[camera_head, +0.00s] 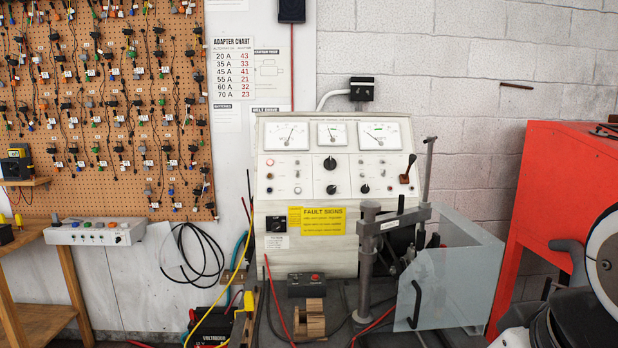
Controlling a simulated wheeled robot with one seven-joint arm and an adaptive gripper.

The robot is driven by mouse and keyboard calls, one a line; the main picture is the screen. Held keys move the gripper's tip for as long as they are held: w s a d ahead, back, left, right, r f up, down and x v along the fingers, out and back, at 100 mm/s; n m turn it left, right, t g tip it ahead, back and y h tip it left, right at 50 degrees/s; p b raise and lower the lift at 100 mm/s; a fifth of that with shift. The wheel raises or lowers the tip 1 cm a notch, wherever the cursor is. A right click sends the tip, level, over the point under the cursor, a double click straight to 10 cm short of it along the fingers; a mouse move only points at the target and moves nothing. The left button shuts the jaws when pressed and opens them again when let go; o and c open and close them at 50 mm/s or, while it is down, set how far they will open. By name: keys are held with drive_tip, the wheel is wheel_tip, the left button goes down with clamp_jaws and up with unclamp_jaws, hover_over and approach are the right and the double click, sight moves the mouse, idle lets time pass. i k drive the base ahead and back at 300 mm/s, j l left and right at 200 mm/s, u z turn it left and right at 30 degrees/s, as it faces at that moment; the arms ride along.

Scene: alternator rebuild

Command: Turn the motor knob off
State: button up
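The cream test panel (306,255) stands against the wall at the centre. It carries several black knobs: a large upper one (330,163), one below it (331,189), and a small one at the lower right (364,188). A lever with a dark head (408,168) sits at the panel's right side. A black rotary switch (276,224) is at its lower left. The labels are too small to read, so I cannot tell which knob is the motor one or its setting. My gripper is not in view.
A clear guard box (455,285) and a grey metal post (366,262) stand before the panel's right side. A red cabinet (560,165) is at right, with dark and white arm-like parts in front. A small black box with a red button (306,285) sits below the panel.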

sight(331, 189)
drive_tip(key=i+j, duration=0.15)
drive_tip(key=j, duration=0.25)
drive_tip(key=i+j, duration=0.15)
drive_tip(key=j, duration=0.2)
drive_tip(key=i+j, duration=0.15)
drive_tip(key=j, duration=0.25)
drive_tip(key=i+j, duration=0.15)
drive_tip(key=j, duration=0.2)
drive_tip(key=i+j, duration=0.15)
drive_tip(key=j, duration=0.25)
drive_tip(key=z, duration=0.05)
